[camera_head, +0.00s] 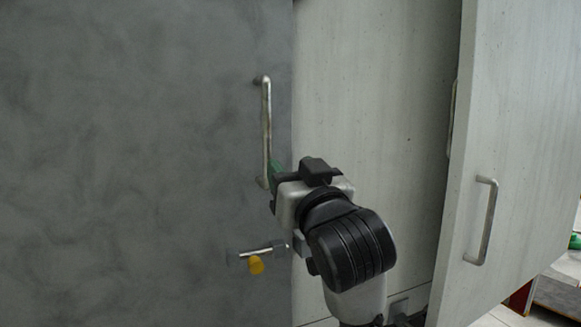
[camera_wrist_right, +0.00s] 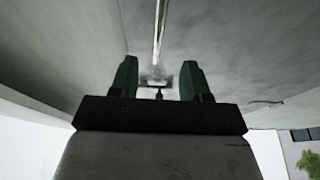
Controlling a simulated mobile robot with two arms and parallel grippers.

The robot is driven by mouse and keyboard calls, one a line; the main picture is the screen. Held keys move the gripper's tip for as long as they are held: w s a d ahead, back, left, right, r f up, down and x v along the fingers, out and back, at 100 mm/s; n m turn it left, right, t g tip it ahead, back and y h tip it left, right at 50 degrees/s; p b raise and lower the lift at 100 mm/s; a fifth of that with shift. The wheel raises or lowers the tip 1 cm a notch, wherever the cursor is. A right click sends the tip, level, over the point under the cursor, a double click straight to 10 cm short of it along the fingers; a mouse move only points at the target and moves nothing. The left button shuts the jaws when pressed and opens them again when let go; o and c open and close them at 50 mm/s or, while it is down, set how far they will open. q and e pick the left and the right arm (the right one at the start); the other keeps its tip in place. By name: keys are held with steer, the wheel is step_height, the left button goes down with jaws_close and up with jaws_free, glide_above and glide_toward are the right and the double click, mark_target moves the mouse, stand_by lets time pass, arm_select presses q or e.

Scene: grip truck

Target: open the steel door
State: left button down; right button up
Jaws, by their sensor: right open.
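The steel door (camera_head: 140,160) is a dark mottled grey panel filling the left of the head view. It looks closed. Its vertical metal bar handle (camera_head: 266,125) is near the door's right edge. My right gripper (camera_head: 274,172) is at the lower end of this handle, with its green fingers partly hidden behind its own body. In the right wrist view, the two green fingers (camera_wrist_right: 159,75) are apart, and the handle (camera_wrist_right: 159,30) lines up with the gap between them. I cannot tell whether they touch it. My left gripper is not in view.
A pale panel (camera_head: 370,100) stands right of the steel door. A pale door (camera_head: 520,120) with its own handle (camera_head: 486,220) stands ajar at the right.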

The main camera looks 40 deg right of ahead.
mark_target(268, 136)
steer(key=x, duration=0.4)
steer(key=p+x, duration=0.1)
steer(key=x, duration=0.2)
steer(key=p+x, duration=0.1)
steer(key=x, duration=0.3)
steer(key=shift+w+d+r, duration=0.15)
steer(key=shift+w+r, duration=0.05)
steer(key=shift+r, duration=0.2)
steer(key=shift+p+x, duration=0.45)
steer(key=shift+x, duration=0.35)
steer(key=shift+f, duration=0.1)
jaws_close()
steer(key=s+a, duration=0.2)
steer(key=s, duration=0.4)
steer(key=shift+a+p, duration=0.15)
steer(key=shift+p, duration=0.15)
steer(key=shift+s, duration=0.2)
